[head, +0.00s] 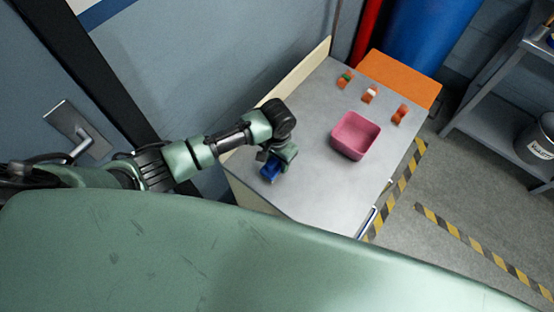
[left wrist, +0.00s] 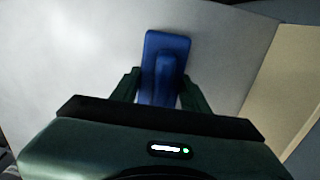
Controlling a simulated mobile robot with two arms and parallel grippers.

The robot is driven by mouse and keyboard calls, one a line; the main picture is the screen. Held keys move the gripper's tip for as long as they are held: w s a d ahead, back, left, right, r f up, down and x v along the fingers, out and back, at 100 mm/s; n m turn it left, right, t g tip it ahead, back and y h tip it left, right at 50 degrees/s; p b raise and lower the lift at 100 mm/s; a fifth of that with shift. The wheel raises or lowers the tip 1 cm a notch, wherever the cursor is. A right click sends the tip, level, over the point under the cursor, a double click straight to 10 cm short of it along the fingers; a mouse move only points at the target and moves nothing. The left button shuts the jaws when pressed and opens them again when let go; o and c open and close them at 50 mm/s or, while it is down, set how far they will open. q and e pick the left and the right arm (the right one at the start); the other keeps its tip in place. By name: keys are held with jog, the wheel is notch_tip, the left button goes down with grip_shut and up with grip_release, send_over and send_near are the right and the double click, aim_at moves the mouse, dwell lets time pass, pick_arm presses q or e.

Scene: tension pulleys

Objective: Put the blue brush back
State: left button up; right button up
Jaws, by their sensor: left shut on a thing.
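The blue brush (head: 269,172) is at the near left part of the grey tabletop (head: 310,185) in the head view. My left gripper (head: 277,162) is shut on it. In the left wrist view the blue brush (left wrist: 166,60) shows between the two fingers of my left gripper (left wrist: 158,88), with its flat blue side and raised handle facing the camera. I cannot tell whether the brush touches the tabletop. My right gripper is not in view.
A pink bin (head: 355,136) stands on the table's right side. Several small orange pieces (head: 369,94) with coloured bands lie behind it. An orange panel (head: 400,78) is at the far edge. A low cream board (head: 305,72) lines the left edge. The table's middle is clear.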

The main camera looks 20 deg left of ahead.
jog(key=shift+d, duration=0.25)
pick_arm(q)
jog(key=shift+f, duration=0.1)
jog(key=o, duration=1.2)
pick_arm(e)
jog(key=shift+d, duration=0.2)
pick_arm(q)
notch_tip(320, 180, up, 12)
jog(key=shift+r, duration=0.15)
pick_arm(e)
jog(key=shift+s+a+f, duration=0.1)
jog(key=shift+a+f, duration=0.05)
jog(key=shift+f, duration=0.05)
